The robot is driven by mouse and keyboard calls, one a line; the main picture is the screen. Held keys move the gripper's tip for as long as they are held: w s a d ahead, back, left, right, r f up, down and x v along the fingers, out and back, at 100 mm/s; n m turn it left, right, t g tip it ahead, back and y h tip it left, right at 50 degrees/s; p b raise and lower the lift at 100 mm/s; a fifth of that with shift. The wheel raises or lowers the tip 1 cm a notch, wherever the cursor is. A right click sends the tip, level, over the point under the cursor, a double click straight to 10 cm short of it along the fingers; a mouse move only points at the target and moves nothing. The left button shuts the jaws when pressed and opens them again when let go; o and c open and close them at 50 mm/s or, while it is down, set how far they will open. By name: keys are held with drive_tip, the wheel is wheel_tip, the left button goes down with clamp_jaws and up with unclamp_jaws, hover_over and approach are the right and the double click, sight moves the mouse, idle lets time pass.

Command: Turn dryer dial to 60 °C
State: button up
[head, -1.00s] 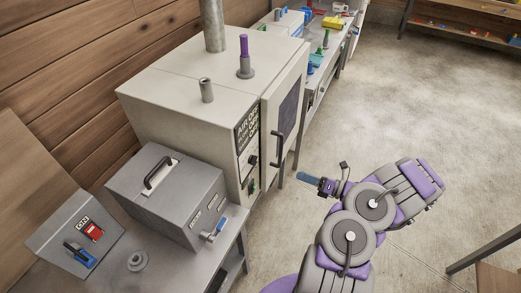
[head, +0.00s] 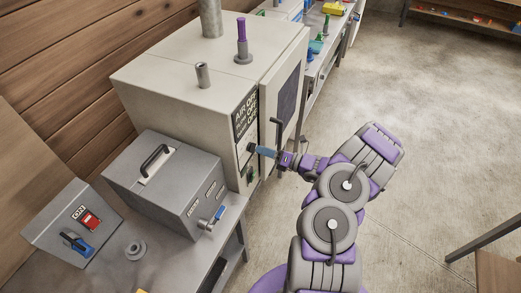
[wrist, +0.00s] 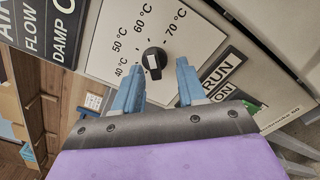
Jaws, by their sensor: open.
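The dryer (head: 190,75) is a large cream box with a dark label panel on its front. In the wrist view its dial (wrist: 154,58) is a small black knob with a pale mark, ringed by labels from 40 to 70 °C. I cannot tell clearly which label the mark points at. My gripper (wrist: 157,84) is open, with one blue finger to either side just below the knob in the picture; whether they touch it is unclear. In the head view my gripper (head: 264,152) is close to the dryer's front panel and hides the dial.
A RUN/ON label and a green switch (wrist: 252,106) lie right of the dial. The dryer's door handle (head: 278,132) stands out just beside my gripper. A grey metal box (head: 165,185) sits on the bench in front. The floor to the right is open.

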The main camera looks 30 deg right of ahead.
sight(252, 148)
drive_tip(key=shift+w+a+r, duration=0.15)
drive_tip(key=shift+w+a, duration=0.75)
drive_tip(key=shift+a, duration=0.3)
drive_tip(key=shift+d, duration=0.4)
drive_tip(key=shift+c, duration=1.1)
drive_tip(key=shift+s+a, duration=0.1)
drive_tip(key=shift+a, duration=0.3)
clamp_jaws()
